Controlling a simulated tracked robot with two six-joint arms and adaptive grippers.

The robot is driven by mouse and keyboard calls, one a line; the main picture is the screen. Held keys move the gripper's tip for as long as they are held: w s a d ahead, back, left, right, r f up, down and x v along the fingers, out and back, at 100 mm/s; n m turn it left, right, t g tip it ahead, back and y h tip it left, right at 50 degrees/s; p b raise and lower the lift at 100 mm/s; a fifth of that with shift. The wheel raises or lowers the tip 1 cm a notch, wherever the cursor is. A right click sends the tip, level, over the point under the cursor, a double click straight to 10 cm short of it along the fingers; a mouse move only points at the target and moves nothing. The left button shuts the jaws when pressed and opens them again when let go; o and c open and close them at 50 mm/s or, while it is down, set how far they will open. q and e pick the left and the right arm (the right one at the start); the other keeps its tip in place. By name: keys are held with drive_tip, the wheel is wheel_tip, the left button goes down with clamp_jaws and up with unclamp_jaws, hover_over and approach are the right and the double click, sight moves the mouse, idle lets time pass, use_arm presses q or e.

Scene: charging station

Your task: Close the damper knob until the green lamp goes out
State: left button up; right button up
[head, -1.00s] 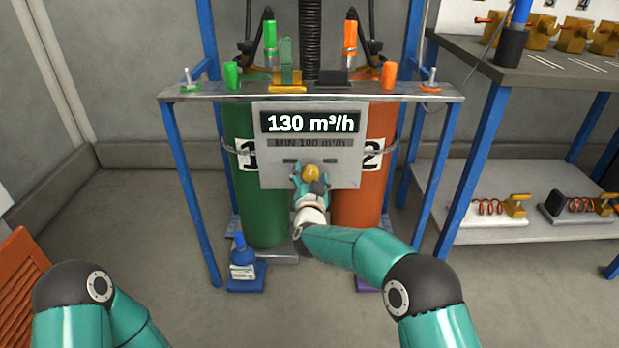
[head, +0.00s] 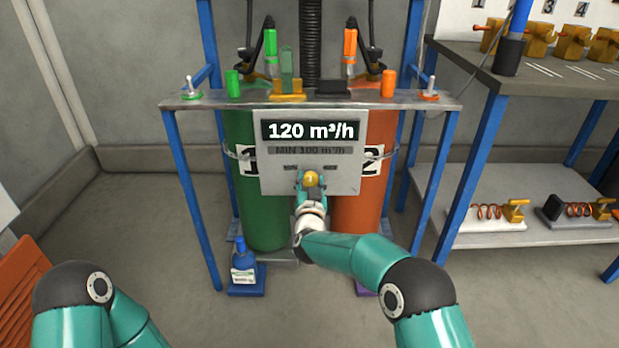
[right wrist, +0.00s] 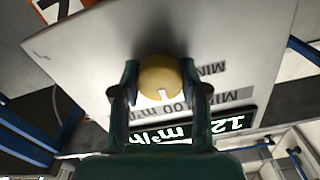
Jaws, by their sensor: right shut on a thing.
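The damper knob (head: 311,179) is a round yellow knob low on the grey panel (head: 277,182). In the right wrist view the knob (right wrist: 160,72) has a white mark at its lower edge. My right gripper (head: 311,185) is shut on it, one finger on each side in the right wrist view (right wrist: 160,84). The display (head: 310,131) reads 120 m³/h, above a "MIN 100 m³/h" label (head: 310,150). A green lamp-like cylinder (head: 232,83) stands on the shelf at left; I cannot tell whether it is lit. My left gripper is out of view.
Green (head: 258,215) and orange (head: 361,215) cylinders stand behind the panel. Toggle switches (head: 190,86) sit at both shelf ends. A workbench (head: 540,78) is at right. Floor in front is clear.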

drive_tip(key=shift+n, duration=0.4)
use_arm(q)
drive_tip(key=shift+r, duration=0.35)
use_arm(e)
drive_tip(key=o, duration=1.1)
drive_tip(key=shift+o, duration=0.2)
drive_tip(key=s, duration=1.2)
drive_tip(key=shift+f, duration=0.1)
